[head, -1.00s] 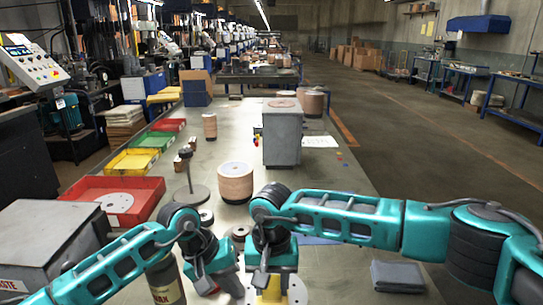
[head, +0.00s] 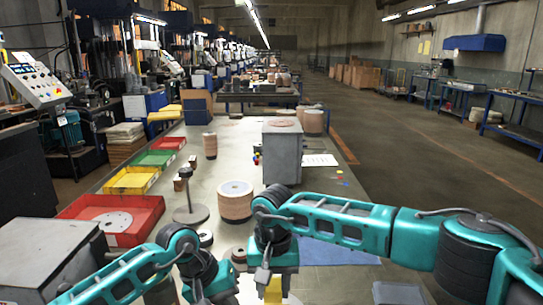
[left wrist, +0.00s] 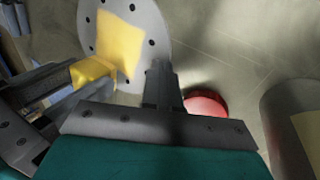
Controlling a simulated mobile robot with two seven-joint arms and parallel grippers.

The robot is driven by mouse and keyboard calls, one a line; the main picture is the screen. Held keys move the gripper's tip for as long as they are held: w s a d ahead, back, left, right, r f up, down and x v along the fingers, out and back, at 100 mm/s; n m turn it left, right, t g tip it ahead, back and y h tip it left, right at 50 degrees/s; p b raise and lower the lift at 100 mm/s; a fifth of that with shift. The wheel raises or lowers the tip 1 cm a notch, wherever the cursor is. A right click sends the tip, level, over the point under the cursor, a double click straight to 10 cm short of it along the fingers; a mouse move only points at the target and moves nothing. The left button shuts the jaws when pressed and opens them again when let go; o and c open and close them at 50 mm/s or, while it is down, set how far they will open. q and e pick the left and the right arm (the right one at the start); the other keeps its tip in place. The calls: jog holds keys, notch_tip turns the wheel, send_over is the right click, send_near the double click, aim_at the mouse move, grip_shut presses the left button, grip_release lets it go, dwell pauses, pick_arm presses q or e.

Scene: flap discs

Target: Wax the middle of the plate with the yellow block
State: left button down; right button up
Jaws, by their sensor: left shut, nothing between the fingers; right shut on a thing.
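The plate (left wrist: 157,22) is a grey round disc with small holes near its rim, at the top of the left wrist view. A flat yellow patch (left wrist: 121,38) covers part of its middle. My right gripper (left wrist: 72,80) is shut on the yellow block (left wrist: 94,72), which overlaps the plate's near edge in that view; I cannot tell whether they touch. The yellow block shows at the bottom of the head view (head: 273,290), below my right wrist. My left gripper (left wrist: 160,70) is shut and empty, beside the plate's edge. In the head view most of the plate is hidden.
A stack of tan discs (head: 236,205) and a spindle stand (head: 190,214) stand beyond my grippers. A red tray (head: 140,212) lies left. A round red thing (left wrist: 206,103) lies near my left finger. A blue mat (head: 335,252) lies right.

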jog(key=shift+r, duration=2.7)
pick_arm(q)
jog(key=shift+r+p, duration=0.65)
jog(key=shift+r, duration=2.2)
pick_arm(e)
jog(key=shift+r, duration=0.65)
pick_arm(q)
jog(key=shift+r, duration=0.1)
pick_arm(e)
jog(key=shift+f+b, duration=0.7)
pick_arm(q)
jog(key=v, duration=1.2)
jog(key=shift+d, duration=0.15)
